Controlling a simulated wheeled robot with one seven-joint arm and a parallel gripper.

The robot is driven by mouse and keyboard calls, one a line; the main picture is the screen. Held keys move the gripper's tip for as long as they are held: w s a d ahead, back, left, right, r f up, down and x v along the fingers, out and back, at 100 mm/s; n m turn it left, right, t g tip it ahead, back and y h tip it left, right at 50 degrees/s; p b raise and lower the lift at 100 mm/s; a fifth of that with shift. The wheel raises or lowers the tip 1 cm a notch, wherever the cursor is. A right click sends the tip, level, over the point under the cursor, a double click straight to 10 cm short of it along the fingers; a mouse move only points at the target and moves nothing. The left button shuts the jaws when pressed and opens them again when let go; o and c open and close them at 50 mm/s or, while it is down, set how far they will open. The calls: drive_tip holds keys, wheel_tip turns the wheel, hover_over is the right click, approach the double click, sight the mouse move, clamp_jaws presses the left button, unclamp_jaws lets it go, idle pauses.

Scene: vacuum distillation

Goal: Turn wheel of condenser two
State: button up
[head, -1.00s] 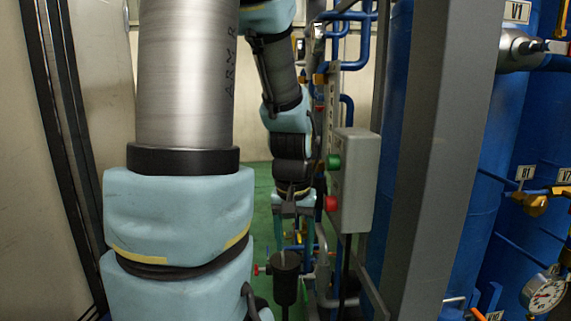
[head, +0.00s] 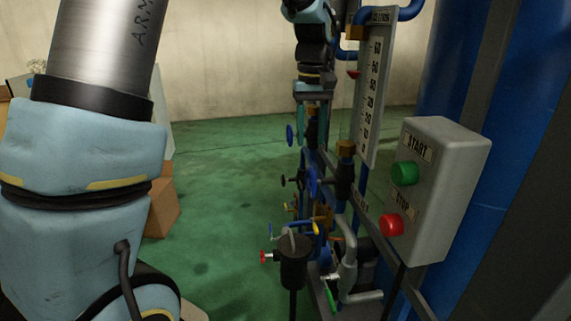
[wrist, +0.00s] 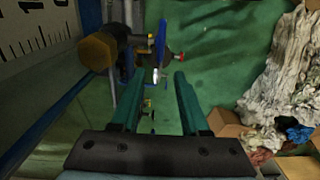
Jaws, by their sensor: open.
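My gripper (head: 314,124) points down beside the pipework in the head view, its two teal fingers apart. In the wrist view the gripper (wrist: 159,76) is open, with nothing held between the fingers. A blue handwheel (wrist: 160,41) shows edge-on beyond the fingertips there, apart from them. In the head view one blue wheel (head: 290,135) is just left of the fingers, and another blue wheel (head: 312,181) sits lower on the pipes. I cannot read a label that tells which wheel belongs to condenser two.
A grey box (head: 448,190) with green and red buttons stands at right, before blue columns (head: 497,70). A black cylinder (head: 295,262) stands in front. Cardboard boxes (head: 163,205) are at left. Green floor between is clear.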

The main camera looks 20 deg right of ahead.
sight(309, 173)
drive_tip(key=shift+w+f, duration=0.1)
drive_tip(key=shift+f, duration=0.3)
wheel_tip(309, 173, down, 10)
drive_tip(key=p, duration=0.2)
drive_tip(key=shift+p, duration=0.3)
drive_tip(key=shift+r, duration=0.1)
drive_tip(key=shift+c, duration=0.2)
clamp_jaws()
